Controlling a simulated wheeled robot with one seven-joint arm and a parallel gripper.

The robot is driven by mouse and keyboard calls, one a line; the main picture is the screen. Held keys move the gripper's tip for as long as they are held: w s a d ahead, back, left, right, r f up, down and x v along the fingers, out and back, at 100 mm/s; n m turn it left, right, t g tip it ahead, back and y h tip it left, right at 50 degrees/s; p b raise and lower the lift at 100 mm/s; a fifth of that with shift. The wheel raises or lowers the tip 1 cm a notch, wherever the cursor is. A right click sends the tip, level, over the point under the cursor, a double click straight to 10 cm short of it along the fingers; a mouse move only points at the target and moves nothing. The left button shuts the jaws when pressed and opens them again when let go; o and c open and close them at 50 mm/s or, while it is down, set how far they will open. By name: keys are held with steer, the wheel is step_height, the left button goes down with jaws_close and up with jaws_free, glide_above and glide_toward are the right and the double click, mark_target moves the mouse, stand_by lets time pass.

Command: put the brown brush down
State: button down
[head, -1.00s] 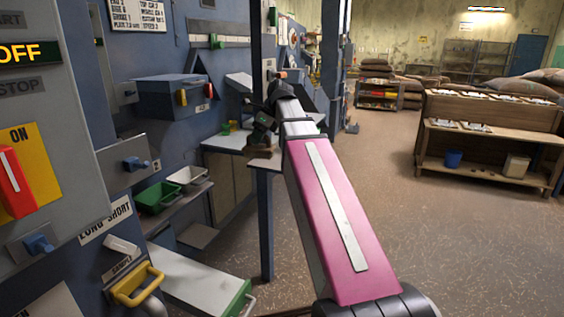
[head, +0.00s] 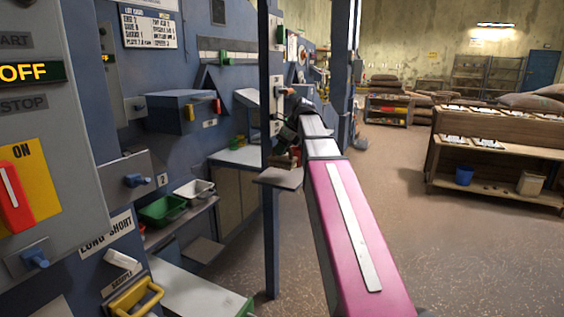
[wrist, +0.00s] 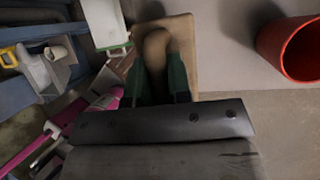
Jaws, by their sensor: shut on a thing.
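The brown brush (wrist: 156,48) shows in the wrist view as a rounded brown shape between the two green fingers of my gripper (wrist: 154,84). My gripper is shut on it. A tan board (wrist: 186,62) lies behind and below the brush; I cannot tell whether they touch. In the head view my gripper (head: 286,138) is at the far end of my arm, above a small shelf (head: 279,179) on a blue post. The brush is small and mostly hidden there.
In the wrist view a red round container (wrist: 295,50) stands to the right on a grey surface. In the head view a blue upright (head: 340,70) is close to the arm. Green and white trays (head: 163,209) sit at left. The floor at right is clear up to a wooden bench (head: 490,150).

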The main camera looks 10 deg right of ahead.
mark_target(282, 160)
steer(key=shift+w+d+f, duration=0.2)
steer(key=shift+w+f, duration=0.15)
steer(key=shift+w, duration=0.3)
steer(key=shift+f, duration=2.05)
steer(key=c, duration=1.1)
jaws_free()
steer(key=shift+f, duration=0.1)
steer(key=shift+o, duration=0.2)
steer(key=v, duration=1.2)
steer(key=shift+s+d, duration=0.1)
